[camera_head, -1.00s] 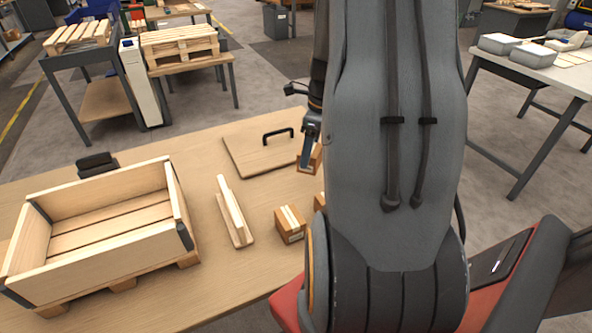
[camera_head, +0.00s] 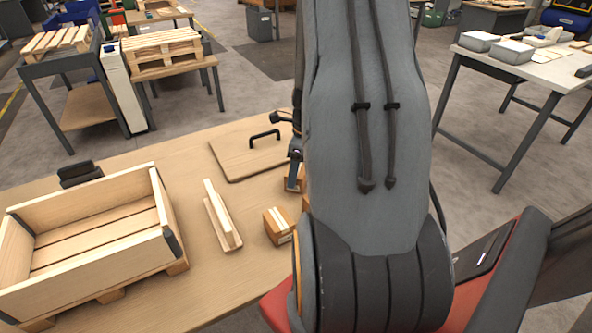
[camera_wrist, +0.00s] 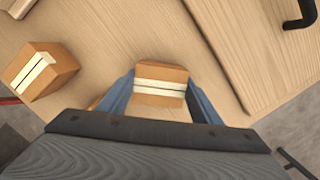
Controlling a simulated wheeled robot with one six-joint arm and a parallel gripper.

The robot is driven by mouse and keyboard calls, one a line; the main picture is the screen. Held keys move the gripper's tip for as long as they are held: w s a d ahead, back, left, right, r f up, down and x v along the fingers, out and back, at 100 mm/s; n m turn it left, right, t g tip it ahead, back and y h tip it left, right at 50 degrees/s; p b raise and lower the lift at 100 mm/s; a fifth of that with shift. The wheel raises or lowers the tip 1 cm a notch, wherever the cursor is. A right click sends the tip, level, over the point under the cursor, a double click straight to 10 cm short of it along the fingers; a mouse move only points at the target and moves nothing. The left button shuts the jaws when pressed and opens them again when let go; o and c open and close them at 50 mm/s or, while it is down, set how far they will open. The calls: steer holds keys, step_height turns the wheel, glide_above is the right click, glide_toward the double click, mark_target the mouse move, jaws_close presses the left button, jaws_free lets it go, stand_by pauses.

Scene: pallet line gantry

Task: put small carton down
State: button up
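The small carton, brown with pale tape bands, sits between my gripper's fingers in the wrist view (camera_wrist: 160,78). My gripper (camera_wrist: 160,90) has a blue-grey finger against each side of it. My arm hides much of this area.
Another taped carton (camera_head: 279,226) stands nearby, also in the wrist view (camera_wrist: 42,72). A further carton is mostly hidden. A handled wooden board (camera_head: 235,160) lies behind. Left are an L-shaped wooden piece (camera_head: 222,225) and an open wooden crate (camera_head: 20,255). Bare tabletop shows between them.

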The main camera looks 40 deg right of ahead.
steer(key=o, duration=0.4)
steer(key=shift+o, duration=0.2)
step_height(320, 180, up, 12)
steer(key=s+d, duration=0.1)
steer(key=s, duration=0.1)
steer(key=s+a+r+n, duration=0.1)
steer(key=s+a+n, duration=0.2)
steer(key=a+n, duration=1.1)
steer(key=s+a+r+n+g+h, duration=0.1)
steer(key=s+a+n, duration=0.3)
steer(key=a+n, duration=1.1)
steer(key=shift+s+a+r+n, duration=0.15)
steer(key=shift+a+r+n, duration=0.1)
steer(key=shift+r+n, duration=0.1)
